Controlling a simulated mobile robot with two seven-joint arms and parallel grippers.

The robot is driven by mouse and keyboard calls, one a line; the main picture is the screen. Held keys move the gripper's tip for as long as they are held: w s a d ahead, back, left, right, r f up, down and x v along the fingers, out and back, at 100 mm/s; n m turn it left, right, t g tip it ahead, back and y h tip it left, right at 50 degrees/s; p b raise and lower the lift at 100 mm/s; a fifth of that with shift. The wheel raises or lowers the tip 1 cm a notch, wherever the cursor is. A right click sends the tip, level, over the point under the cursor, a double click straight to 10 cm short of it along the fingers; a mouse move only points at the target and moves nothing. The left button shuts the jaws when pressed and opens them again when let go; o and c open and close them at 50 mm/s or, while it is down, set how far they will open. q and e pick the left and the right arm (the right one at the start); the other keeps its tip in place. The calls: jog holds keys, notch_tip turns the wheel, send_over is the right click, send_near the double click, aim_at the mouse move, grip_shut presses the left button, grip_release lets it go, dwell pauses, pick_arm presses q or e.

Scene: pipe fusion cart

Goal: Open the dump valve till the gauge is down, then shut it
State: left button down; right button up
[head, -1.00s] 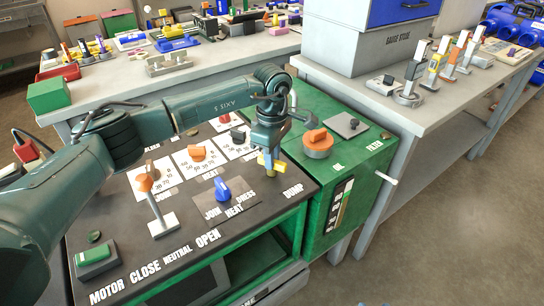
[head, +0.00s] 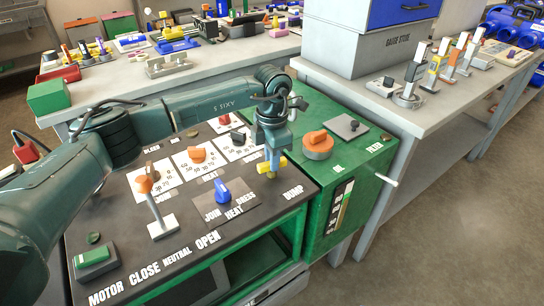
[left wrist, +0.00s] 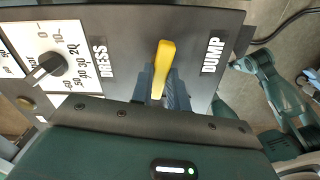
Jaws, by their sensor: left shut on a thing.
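The yellow dump valve handle (head: 265,168) is at the right side of the black panel, near the DUMP label (head: 293,192). My left gripper (head: 273,164) comes down over it from above and is shut on it. The left wrist view shows the handle (left wrist: 163,68) between the dark fingers (left wrist: 165,90). A white gauge with a black pointer (left wrist: 47,68) and a printed scale lies left of it in that view. The same pointer (head: 238,139) shows in the head view behind the gripper. I cannot read its exact value. My right gripper is not in view.
Other dials with orange (head: 197,155) and red (head: 225,119) pointers lie close by. A blue knob (head: 222,188) and a tall orange-topped lever (head: 155,205) stand on the panel. An orange knob (head: 318,142) is on the green cabinet to the right.

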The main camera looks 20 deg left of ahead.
pick_arm(q)
jog(key=shift+n, duration=1.1)
jog(key=c, duration=1.4)
grip_release()
jog(key=shift+o, duration=0.2)
jog(key=shift+r, duration=0.1)
notch_tip(320, 180, up, 13)
